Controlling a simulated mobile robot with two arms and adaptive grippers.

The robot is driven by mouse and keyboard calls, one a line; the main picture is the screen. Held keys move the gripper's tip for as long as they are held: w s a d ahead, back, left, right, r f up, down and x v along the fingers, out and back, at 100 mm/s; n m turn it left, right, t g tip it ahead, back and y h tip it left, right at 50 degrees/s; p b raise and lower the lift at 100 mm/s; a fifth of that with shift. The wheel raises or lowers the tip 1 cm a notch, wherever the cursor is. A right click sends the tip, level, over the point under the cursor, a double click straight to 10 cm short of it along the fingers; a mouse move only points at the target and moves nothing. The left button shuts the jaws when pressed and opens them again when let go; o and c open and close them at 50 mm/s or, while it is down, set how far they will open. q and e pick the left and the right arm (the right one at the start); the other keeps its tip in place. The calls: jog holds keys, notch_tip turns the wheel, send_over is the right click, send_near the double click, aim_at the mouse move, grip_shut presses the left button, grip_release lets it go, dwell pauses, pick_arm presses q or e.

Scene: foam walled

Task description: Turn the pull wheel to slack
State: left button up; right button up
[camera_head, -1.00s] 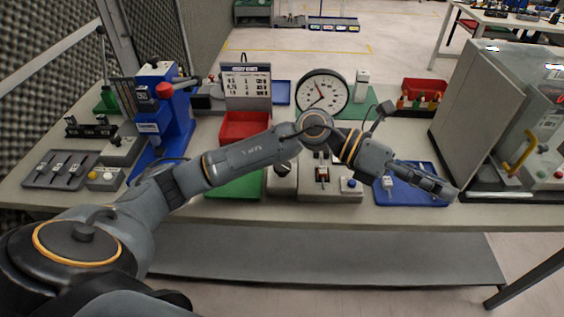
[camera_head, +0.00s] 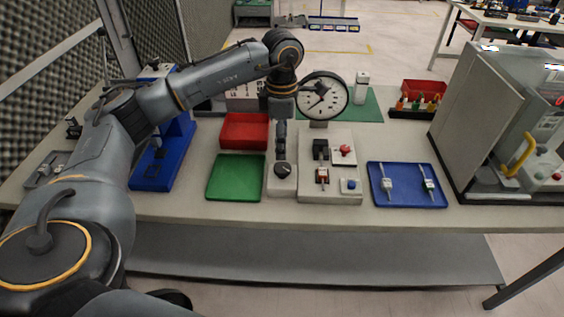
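The pull wheel looks to be the dark round knob (camera_head: 282,171) on top of a small pale box, left of the tester base (camera_head: 330,196). My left gripper (camera_head: 281,155) points down just above and behind this knob. Its fingers are seen edge-on, so I cannot tell whether they are open or touch the knob. The tester carries a round dial gauge (camera_head: 322,97), its upper left partly covered by my arm. A red-and-white piece (camera_head: 322,175) sits in the tester's front fixture. My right gripper is not in view.
A blue tray (camera_head: 408,202) with two small pieces lies to the right. A red button (camera_head: 344,151) and blue button (camera_head: 351,185) are on the tester. A large grey machine (camera_head: 480,110) stands at right.

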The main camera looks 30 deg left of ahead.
aim_at(282, 167)
pick_arm(q)
notch_tip(282, 167, down, 9)
jog(key=shift+r+p, duration=0.2)
jog(key=shift+p, duration=0.5)
jog(key=c, duration=1.2)
jog(key=shift+o, duration=0.2)
